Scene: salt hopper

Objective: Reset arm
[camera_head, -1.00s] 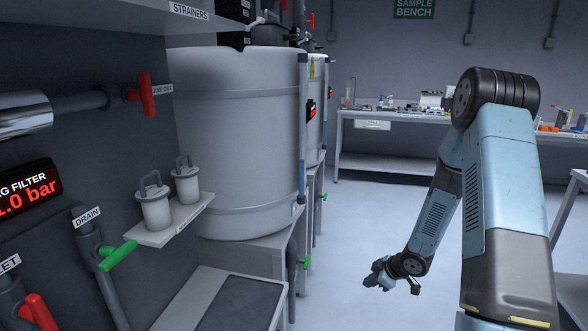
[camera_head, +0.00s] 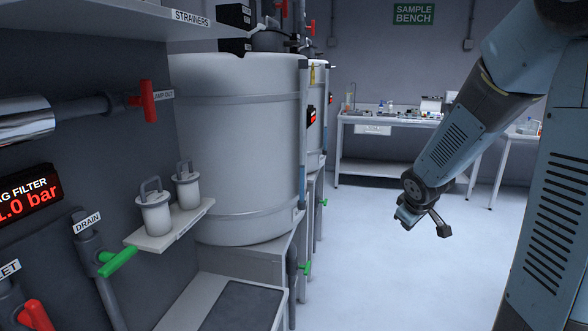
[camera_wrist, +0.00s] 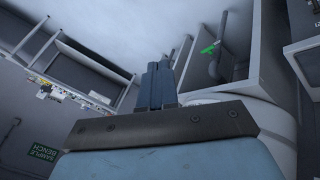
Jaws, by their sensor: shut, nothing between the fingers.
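My arm crosses the right side of the head view, with its forearm slanting down to the left. My gripper (camera_head: 408,219) hangs in free air above the pale floor, to the right of the large white tank (camera_head: 235,150). It holds nothing. In the wrist view the two dark fingers (camera_wrist: 158,84) stand close together with nothing between them. The fingertips are small and partly turned away in the head view.
At the left, two strainers (camera_head: 153,213) stand on a small shelf (camera_head: 143,241) beside a green drain valve (camera_head: 117,260) and red valve handles (camera_head: 149,100). The sample bench (camera_head: 385,118) stands at the back. The floor (camera_head: 370,270) between is clear.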

